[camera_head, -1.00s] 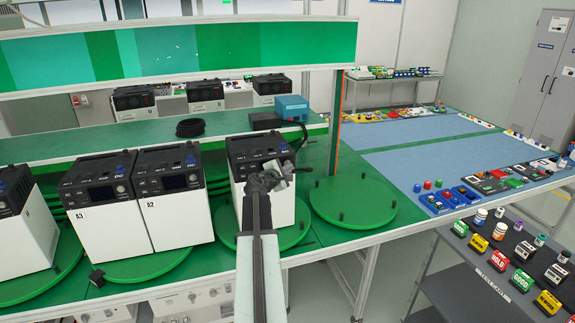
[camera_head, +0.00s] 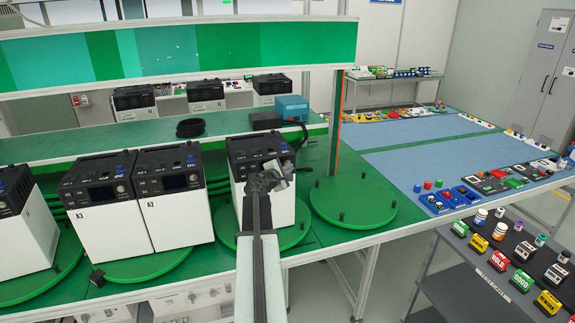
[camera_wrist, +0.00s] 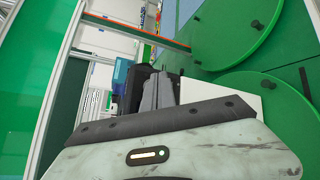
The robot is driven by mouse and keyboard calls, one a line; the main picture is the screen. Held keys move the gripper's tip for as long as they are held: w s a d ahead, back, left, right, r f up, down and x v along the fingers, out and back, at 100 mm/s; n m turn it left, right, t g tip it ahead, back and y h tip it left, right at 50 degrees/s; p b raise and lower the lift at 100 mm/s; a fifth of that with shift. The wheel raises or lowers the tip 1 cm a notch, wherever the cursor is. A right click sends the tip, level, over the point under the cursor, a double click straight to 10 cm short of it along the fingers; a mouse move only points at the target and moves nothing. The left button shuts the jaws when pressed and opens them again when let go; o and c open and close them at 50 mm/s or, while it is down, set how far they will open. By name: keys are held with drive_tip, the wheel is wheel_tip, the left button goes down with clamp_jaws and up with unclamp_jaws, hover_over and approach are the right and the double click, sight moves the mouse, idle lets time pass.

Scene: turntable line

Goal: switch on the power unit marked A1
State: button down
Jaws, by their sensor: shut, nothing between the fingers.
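A power unit with a black top and white body (camera_head: 288,205) stands on a green turntable, right of the units marked A2 (camera_head: 178,215) and A3 (camera_head: 105,225). My arm covers much of its front, so its marking is hidden. My gripper (camera_head: 278,173) is shut and empty, in front of the unit's black control panel. I cannot tell whether it touches the panel. In the wrist view, my gripper's grey fingers (camera_wrist: 160,90) are close together, with the unit's white body (camera_wrist: 210,90) beside them. The power switch cannot be made out.
An empty green turntable (camera_head: 352,203) with black pegs is to the right. A blue box (camera_head: 291,107) and a black cable coil (camera_head: 190,128) sit behind on the green bench. A grey cart (camera_head: 470,262) with coloured blocks stands at the lower right.

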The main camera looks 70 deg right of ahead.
drive_tip(key=shift+w+d, duration=0.25)
drive_tip(key=shift+d, duration=0.05)
drive_tip(key=shift+w+d, duration=0.25)
drive_tip(key=shift+d, duration=0.05)
idle(0.6)
drive_tip(key=shift+s+a, duration=0.5)
drive_tip(key=shift+a, duration=0.15)
drive_tip(key=s+a, duration=0.3)
drive_tip(key=shift+s+a, duration=0.1)
drive_tip(key=shift+a, duration=0.3)
idle(0.9)
